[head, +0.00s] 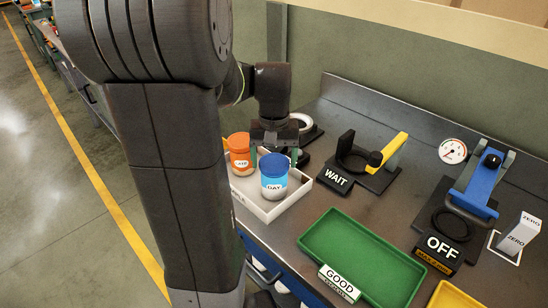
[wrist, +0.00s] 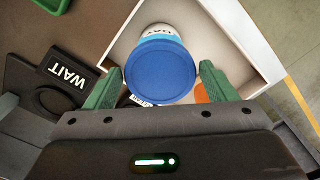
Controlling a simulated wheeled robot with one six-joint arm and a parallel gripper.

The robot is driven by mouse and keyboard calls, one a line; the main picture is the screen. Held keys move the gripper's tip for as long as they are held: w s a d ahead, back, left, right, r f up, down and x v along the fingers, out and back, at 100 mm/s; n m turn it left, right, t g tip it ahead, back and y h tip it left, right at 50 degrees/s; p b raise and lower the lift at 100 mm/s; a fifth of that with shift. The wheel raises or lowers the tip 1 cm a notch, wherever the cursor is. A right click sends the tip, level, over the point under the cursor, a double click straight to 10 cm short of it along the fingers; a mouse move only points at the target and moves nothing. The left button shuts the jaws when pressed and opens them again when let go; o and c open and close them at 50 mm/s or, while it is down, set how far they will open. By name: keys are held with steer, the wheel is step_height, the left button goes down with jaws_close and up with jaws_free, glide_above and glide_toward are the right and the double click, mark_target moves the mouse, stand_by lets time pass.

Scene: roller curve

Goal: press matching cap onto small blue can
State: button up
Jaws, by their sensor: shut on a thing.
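The small blue can (head: 273,186) has a white label reading DAY and stands in the pale tray. A darker blue cap (head: 274,164) is at its top, roughly level and in line with it. In the wrist view the round cap (wrist: 163,71) fills the space between the green fingers and hides most of the can. My gripper (head: 273,153) is pointing down at the can, shut on the blue cap. I cannot tell whether the cap is fully seated.
An orange can (head: 240,161) stands left of the blue can in the same pale tray (head: 269,216). To the right are a WAIT fixture (head: 336,180), an empty green GOOD tray (head: 362,254) and a blue-levered OFF press (head: 474,190).

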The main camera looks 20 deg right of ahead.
steer(key=o, duration=0.9)
steer(key=shift+o, duration=0.2)
steer(key=shift+r, duration=0.15)
steer(key=shift+r+p, duration=1.35)
steer(key=shift+p, duration=0.05)
step_height(320, 180, up, 7)
steer(key=p, duration=0.6)
steer(key=shift+f, duration=0.1)
